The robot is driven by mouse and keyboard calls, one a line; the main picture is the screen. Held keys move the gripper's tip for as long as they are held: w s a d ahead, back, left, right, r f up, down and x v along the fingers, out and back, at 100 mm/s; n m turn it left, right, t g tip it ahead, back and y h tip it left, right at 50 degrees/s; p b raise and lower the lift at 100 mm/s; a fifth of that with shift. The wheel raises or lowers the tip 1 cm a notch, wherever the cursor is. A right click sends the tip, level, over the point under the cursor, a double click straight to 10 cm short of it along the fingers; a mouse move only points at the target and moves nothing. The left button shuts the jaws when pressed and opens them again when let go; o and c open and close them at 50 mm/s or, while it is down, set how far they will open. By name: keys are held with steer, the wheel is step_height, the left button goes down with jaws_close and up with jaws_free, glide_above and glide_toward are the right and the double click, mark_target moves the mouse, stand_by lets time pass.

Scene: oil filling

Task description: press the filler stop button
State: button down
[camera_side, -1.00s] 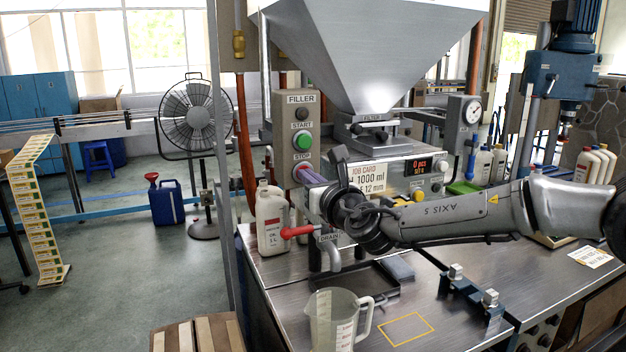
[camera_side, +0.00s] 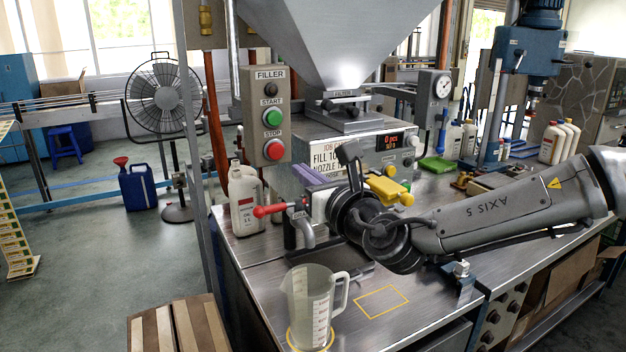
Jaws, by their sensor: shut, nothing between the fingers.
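The red STOP button (camera_side: 274,149) is on the grey FILLER control box (camera_side: 254,118), below the green START button (camera_side: 271,115). It is in full view with nothing over it. My gripper (camera_side: 300,172) shows as narrow purple fingers that are shut and empty. Their tips are to the right of the STOP button and a little lower in the picture, apart from it. The rest of the gripper is partly hidden behind my wrist.
A red-handled drain tap (camera_side: 268,210) and a white oil bottle (camera_side: 245,205) are left of my wrist. A job card (camera_side: 325,158) hangs behind the fingers. A hopper (camera_side: 345,40) hangs above.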

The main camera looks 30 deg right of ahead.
steer(key=shift+s, duration=1.5)
steer(key=s+d+r+m+g+h, duration=0.1)
steer(key=s+d+r+m+h, duration=0.15)
steer(key=d, duration=0.55)
steer(key=s+d+r+m+g+h, duration=0.1)
steer(key=d+r+m+h, duration=0.2)
steer(key=d, duration=0.5)
steer(key=s+d+r+m+h, duration=0.1)
steer(key=s+d+m+h, duration=0.1)
steer(key=d+m, duration=0.45)
steer(key=s+d+f+m+g+h, duration=0.2)
steer(key=s+d+m+g, duration=0.2)
steer(key=s+d, duration=0.4)
steer(key=s+d+f+m+g+y, duration=0.1)
steer(key=s+d+f+m+g, duration=0.1)
steer(key=s+f+m, duration=0.4)
steer(key=s+d+f+m+g+y, duration=0.25)
steer(key=s+f+m, duration=0.2)
steer(key=s, duration=0.25)
steer(key=s+a+f+m+g+y, duration=0.2)
steer(key=s+a+f+m+y, duration=0.4)
steer(key=a, duration=0.5)
step_height(320, 180, down, 2)
steer(key=m, duration=0.3)
steer(key=shift+s, duration=0.4)
